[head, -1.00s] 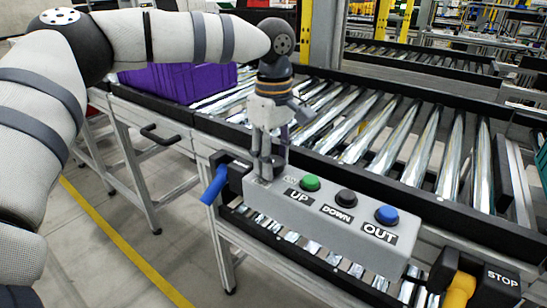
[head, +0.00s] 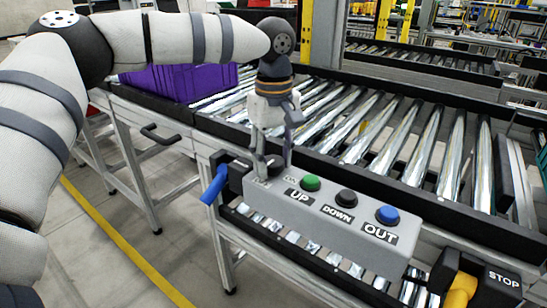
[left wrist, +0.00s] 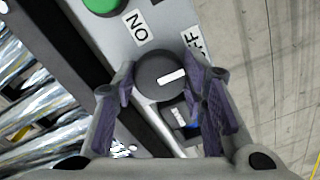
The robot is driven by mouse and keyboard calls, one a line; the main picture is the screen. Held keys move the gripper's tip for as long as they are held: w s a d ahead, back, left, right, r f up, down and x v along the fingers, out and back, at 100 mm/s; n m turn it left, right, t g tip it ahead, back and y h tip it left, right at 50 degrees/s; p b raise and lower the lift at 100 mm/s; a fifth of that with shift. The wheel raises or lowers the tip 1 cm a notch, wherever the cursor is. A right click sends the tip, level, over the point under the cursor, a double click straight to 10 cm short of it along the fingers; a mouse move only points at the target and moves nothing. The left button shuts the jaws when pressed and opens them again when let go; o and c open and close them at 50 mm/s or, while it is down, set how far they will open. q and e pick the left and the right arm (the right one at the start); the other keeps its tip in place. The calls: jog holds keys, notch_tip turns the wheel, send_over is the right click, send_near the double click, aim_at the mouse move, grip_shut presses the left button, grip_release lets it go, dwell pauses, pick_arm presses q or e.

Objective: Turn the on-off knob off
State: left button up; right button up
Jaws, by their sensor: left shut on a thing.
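The on-off knob (left wrist: 152,78) is a round dark knob with a white mark, seen in the left wrist view. Its mark points to the right and slightly up in that view. The ON label (left wrist: 135,25) is above it and the partly covered OFF label (left wrist: 192,42) is to its upper right. My left gripper (left wrist: 160,82) is shut on the knob, one finger on each side. In the head view my left gripper (head: 268,168) points down at the left end of the grey control box (head: 320,225), largely hiding the knob. My right gripper is not in view.
The box also carries a green UP button (head: 311,183), a black DOWN button (head: 346,198) and a blue OUT button (head: 387,214). A blue handle (head: 214,186) sticks out at its left. A roller conveyor (head: 400,140) and a purple crate (head: 178,82) lie behind.

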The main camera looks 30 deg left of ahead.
aim_at(273, 161)
pick_arm(q)
jog(key=o, duration=1.2)
jog(key=shift+c, duration=0.2)
notch_tip(273, 161, up, 12)
jog(key=shift+f, duration=0.1)
